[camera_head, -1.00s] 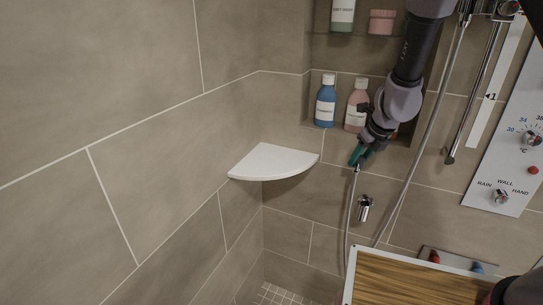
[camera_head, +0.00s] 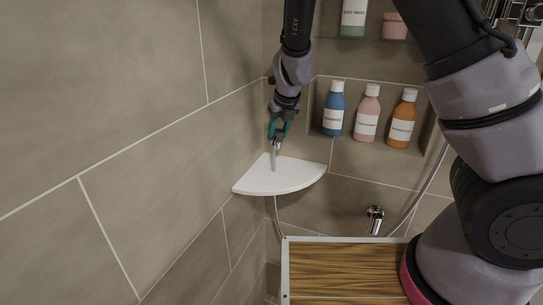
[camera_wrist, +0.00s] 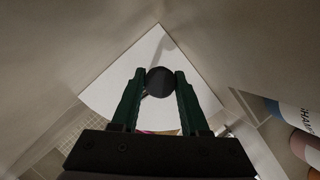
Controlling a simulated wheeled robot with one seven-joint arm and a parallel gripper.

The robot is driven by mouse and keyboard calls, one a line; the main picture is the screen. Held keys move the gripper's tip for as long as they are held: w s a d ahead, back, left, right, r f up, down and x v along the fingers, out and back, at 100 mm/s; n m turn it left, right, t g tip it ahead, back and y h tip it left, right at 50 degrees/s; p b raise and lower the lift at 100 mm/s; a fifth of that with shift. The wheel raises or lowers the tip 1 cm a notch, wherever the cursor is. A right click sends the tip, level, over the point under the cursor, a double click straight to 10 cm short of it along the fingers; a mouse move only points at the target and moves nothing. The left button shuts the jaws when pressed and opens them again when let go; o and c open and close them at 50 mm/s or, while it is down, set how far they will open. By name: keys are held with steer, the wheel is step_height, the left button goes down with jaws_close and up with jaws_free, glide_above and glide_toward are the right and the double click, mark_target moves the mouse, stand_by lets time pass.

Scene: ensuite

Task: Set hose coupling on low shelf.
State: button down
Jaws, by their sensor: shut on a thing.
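My gripper (camera_head: 279,133) has green fingers and points down above the back part of the white corner shelf (camera_head: 297,179). It is shut on the hose coupling (camera_head: 276,146), a small piece with a grey hose hanging from it. In the wrist view the coupling is a dark round end (camera_wrist: 161,81) between both fingertips, with the white shelf (camera_wrist: 117,82) behind it. The hose (camera_head: 276,213) shows against the shelf and again below it; how it passes the shelf is unclear. Whether the coupling's lower end touches the shelf I cannot tell.
A blue bottle (camera_head: 333,110), a pink bottle (camera_head: 367,115) and an orange bottle (camera_head: 402,120) stand in the wall niche right of my gripper. A wood-topped panel (camera_head: 340,272) lies below. Tiled walls close in behind and left of the shelf. The shelf top looks otherwise bare.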

mark_target(280, 142)
steer(key=shift+f, duration=3.15)
steer(key=shift+d+f, duration=0.1)
steer(key=shift+c, duration=2.1)
jaws_free()
steer(key=shift+s+r, duration=0.1)
steer(key=shift+r, duration=0.35)
steer(key=v, duration=1.1)
